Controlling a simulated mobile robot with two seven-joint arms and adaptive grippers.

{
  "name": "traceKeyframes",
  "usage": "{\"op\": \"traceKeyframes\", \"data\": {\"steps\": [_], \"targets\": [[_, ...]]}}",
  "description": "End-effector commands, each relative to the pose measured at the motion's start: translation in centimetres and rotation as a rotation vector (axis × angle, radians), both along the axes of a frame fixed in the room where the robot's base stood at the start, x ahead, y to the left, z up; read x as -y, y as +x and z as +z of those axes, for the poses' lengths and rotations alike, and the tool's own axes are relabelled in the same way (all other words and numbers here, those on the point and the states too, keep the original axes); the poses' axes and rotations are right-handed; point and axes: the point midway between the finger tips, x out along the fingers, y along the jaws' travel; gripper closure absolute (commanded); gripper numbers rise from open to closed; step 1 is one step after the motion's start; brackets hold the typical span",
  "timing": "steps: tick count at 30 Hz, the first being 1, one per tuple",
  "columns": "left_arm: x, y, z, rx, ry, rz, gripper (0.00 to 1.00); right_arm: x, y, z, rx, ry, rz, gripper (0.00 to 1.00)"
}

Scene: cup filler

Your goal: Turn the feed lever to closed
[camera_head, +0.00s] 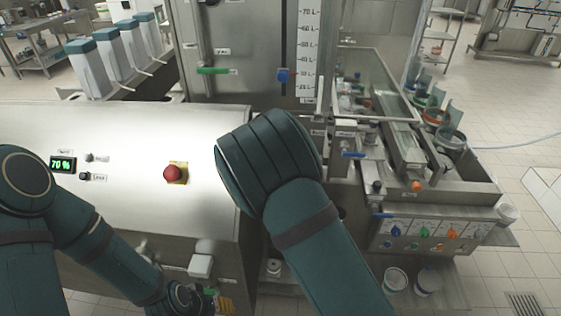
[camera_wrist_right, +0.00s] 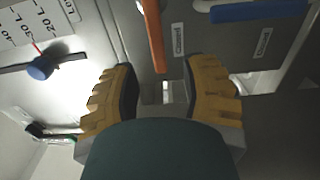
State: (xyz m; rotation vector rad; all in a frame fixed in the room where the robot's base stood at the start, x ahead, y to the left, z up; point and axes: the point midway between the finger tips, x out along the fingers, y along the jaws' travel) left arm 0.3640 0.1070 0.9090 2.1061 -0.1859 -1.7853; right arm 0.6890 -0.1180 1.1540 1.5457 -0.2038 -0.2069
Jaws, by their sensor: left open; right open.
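An orange lever handle (camera_wrist_right: 152,38) and a blue lever handle (camera_wrist_right: 248,12) show at the top of the right wrist view, each beside a small label. I cannot tell for sure which is the feed lever. My right gripper (camera_wrist_right: 161,88) is open and empty, with the orange handle's near end just beyond the gap between its yellow fingers. In the head view my right arm hides this gripper and the orange handle. A blue handle (camera_head: 353,154) shows right of my right wrist. My left gripper (camera_head: 212,299) is low at the front, small and partly hidden, apart from the levers.
A green handle (camera_head: 212,71) and a blue slider knob (camera_head: 283,75) sit on the upright tank by a litre scale (camera_head: 308,50). A red button (camera_head: 175,173) and a 70 % display (camera_head: 63,164) are on the sloped steel panel. A conveyor channel (camera_head: 395,135) lies right.

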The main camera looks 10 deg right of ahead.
Motion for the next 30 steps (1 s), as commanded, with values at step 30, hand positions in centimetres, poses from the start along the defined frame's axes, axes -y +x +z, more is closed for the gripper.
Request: {"op": "traceKeyframes", "data": {"steps": [30], "targets": [[0.0, 0.0, -0.1, 0.000, 0.000, 0.000, 0.55, -1.7, -7.2, -0.2, -0.005, 0.005, -0.001, 0.55]]}}
